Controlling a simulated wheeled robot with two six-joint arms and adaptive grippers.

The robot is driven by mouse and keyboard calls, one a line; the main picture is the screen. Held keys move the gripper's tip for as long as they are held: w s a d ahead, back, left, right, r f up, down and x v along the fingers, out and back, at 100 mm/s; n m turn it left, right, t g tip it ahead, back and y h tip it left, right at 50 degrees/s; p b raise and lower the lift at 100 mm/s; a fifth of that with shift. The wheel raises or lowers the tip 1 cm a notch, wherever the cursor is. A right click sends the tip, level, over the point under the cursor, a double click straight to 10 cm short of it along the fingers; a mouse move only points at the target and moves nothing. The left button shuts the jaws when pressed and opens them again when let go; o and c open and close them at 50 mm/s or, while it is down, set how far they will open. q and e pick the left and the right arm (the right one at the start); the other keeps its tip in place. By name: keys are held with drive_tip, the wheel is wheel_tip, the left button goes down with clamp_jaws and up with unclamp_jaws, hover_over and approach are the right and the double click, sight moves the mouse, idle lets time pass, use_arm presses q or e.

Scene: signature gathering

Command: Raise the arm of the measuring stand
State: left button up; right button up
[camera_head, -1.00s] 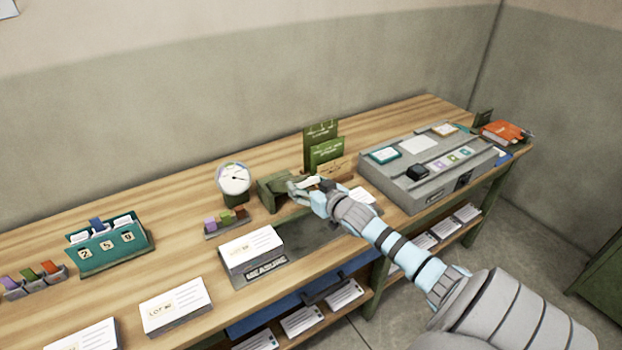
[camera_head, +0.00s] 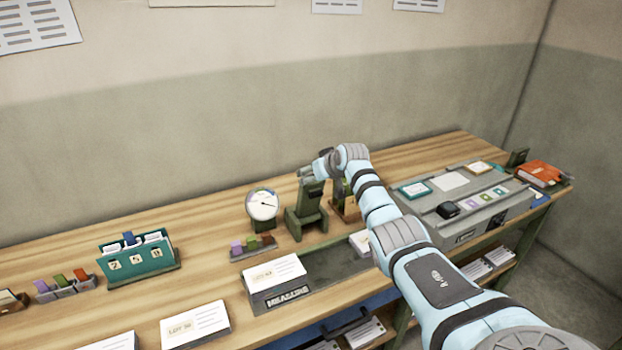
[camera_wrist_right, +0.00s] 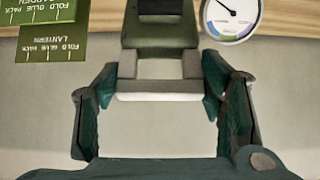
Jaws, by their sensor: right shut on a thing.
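The green measuring stand (camera_head: 305,222) stands on the table at the back of the dark measuring mat. Its arm (camera_head: 312,193) points up, nearly upright. My right gripper (camera_head: 306,172) is at the top of the arm. In the right wrist view, the arm (camera_wrist_right: 160,35) ends in a pale bar (camera_wrist_right: 158,90) that lies between the two fingers of my right gripper (camera_wrist_right: 160,82), which is shut on it. The round dial gauge (camera_head: 263,204) stands just left of the stand and also shows in the wrist view (camera_wrist_right: 225,22). My left gripper is out of view.
A grey console (camera_head: 460,205) stands to the right, and a teal card holder (camera_head: 138,260) to the left.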

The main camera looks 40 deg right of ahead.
drive_tip(key=shift+w+d+r, duration=0.1)
drive_tip(key=shift+w+r, duration=0.25)
drive_tip(key=shift+r, duration=0.3)
drive_tip(key=o, duration=1.5)
drive_tip(key=shift+w, duration=0.1)
drive_tip(key=shift+c, duration=0.2)
drive_tip(key=shift+o, duration=1.1)
drive_tip(key=shift+f, duration=0.15)
drive_tip(key=shift+w+f, duration=0.1)
drive_tip(key=shift+f, duration=0.1)
